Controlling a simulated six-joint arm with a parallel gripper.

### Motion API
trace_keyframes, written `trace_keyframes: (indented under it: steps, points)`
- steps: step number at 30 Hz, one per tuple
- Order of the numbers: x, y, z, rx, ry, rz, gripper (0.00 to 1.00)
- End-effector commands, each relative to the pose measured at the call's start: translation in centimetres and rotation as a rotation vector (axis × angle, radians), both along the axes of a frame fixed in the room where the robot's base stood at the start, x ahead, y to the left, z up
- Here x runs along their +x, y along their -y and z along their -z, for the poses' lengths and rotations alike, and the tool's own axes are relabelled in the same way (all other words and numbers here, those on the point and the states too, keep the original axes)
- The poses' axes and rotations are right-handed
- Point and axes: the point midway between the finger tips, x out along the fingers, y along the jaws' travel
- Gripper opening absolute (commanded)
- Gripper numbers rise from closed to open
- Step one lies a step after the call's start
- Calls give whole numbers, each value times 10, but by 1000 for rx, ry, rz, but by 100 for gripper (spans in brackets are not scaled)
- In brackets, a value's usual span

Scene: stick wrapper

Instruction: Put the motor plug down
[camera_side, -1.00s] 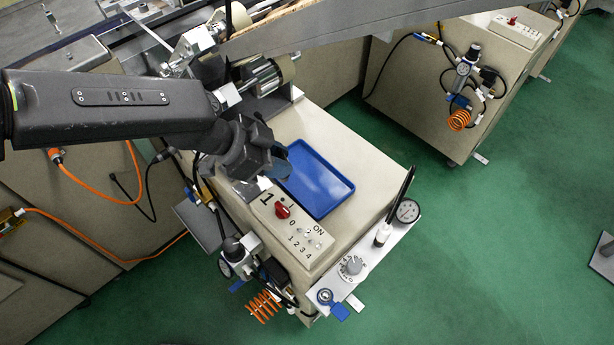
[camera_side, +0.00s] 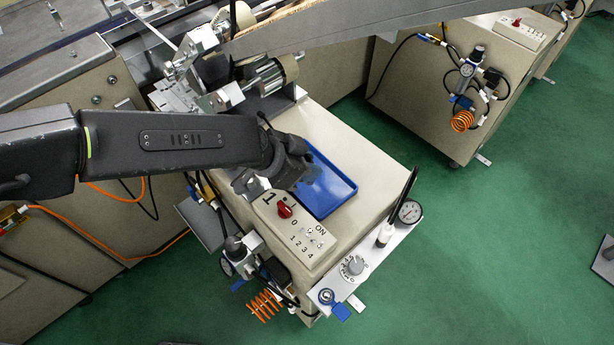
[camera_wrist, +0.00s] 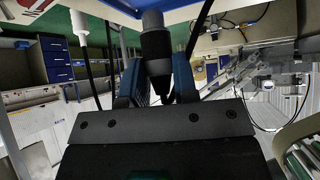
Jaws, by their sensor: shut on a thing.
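In the wrist view my gripper (camera_wrist: 157,72) is shut on the motor plug (camera_wrist: 156,44), a dark cylinder with a greyer upper end, held between the two blue-padded fingers. In the side view my gripper (camera_side: 292,172) is over the left part of the blue tray (camera_side: 325,190), on top of the beige cabinet. The plug cannot be made out in the side view, hidden by my gripper and wrist. Whether the plug touches the tray cannot be told. The visible part of the tray is empty.
A control panel (camera_side: 295,230) with a red knob (camera_side: 285,211) lies just in front of the tray. A pressure gauge (camera_side: 410,211) and a black lever stand at the cabinet's right edge. A motor and rollers (camera_side: 268,78) stand behind. The cabinet top right of the tray is clear.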

Motion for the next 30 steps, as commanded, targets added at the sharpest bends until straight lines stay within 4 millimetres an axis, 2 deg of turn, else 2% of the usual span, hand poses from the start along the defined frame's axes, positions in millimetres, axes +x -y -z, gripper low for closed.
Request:
trace_keyframes:
  steps: [12, 24, 25, 30]
  points:
    - [0, 0, 46, 1, 1, 0, 0]
    - [0, 0, 50, 0, 1, -1, 0]
    - [0, 0, 50, 0, 2, 0, 29]
    - [0, 0, 50, 1, 1, 0, 45]
